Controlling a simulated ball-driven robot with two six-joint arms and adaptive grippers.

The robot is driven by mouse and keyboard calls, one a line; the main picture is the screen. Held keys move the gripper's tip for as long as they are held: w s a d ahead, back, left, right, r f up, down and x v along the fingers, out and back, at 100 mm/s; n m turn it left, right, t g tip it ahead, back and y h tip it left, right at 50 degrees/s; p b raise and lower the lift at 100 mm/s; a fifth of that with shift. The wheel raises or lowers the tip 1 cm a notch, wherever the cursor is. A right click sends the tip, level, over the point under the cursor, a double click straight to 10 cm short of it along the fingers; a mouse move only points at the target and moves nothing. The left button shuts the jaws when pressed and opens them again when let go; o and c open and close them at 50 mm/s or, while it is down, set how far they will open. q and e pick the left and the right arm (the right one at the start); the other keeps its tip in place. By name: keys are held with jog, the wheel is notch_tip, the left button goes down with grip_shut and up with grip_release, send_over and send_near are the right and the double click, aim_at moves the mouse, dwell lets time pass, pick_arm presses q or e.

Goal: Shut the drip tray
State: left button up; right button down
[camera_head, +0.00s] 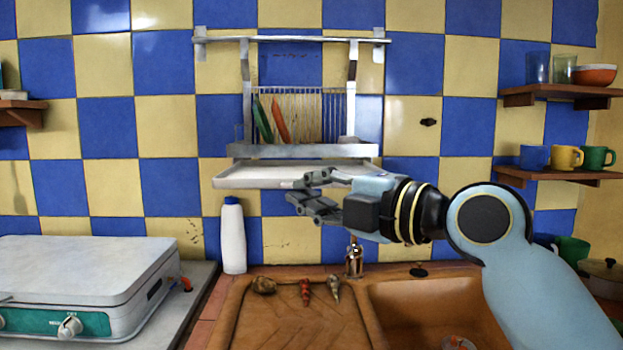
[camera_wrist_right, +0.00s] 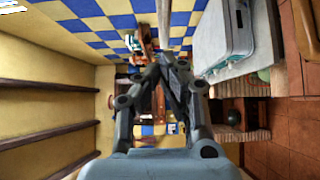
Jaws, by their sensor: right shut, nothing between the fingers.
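The drip tray (camera_head: 255,177) is a shallow, pale tray under the wall-mounted dish rack (camera_head: 310,151) in the head view. It juts forward from beneath the rack, and its front rim looks wider than the rack's base. My right gripper (camera_head: 302,189) is shut and empty, at the tray's front rim right of its middle, covering part of it. Whether the fingers touch the rim I cannot tell. The right wrist view shows the same fingers (camera_wrist_right: 166,62) close together; I cannot make out the tray clearly there. My left gripper is not in view.
A white bottle (camera_head: 233,238) stands below the tray's left end. Below are a brown sink (camera_head: 420,303) with a tap (camera_head: 354,258) and a drainboard with shells. A white stove (camera_head: 80,280) is at left. Shelves with cups (camera_head: 566,157) hang at right.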

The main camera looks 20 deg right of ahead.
aim_at(307, 173)
jog(key=w, duration=0.1)
jog(key=w+d+p, duration=0.1)
jog(key=w, duration=0.1)
jog(key=shift+w+d, duration=0.15)
jog(key=shift+w, duration=0.05)
jog(key=w+d+b, duration=0.1)
jog(key=w+b, duration=0.3)
jog(key=w+d+b, duration=0.1)
jog(key=w+b, duration=0.3)
jog(key=w, duration=0.1)
jog(key=w+d+f+b, duration=0.1)
jog(key=w+d+b, duration=0.1)
jog(key=w+b, duration=0.4)
jog(key=w+d, duration=0.1)
jog(key=w, duration=0.1)
jog(key=w+b, duration=0.1)
jog(key=w, duration=0.1)
jog(key=shift+d+r+b, duration=0.25)
jog(key=shift+r+b, duration=0.05)
jog(key=shift+w+r, duration=0.1)
jog(key=shift+r, duration=0.05)
jog(key=shift+d+r, duration=0.1)
jog(key=shift+r, duration=0.1)
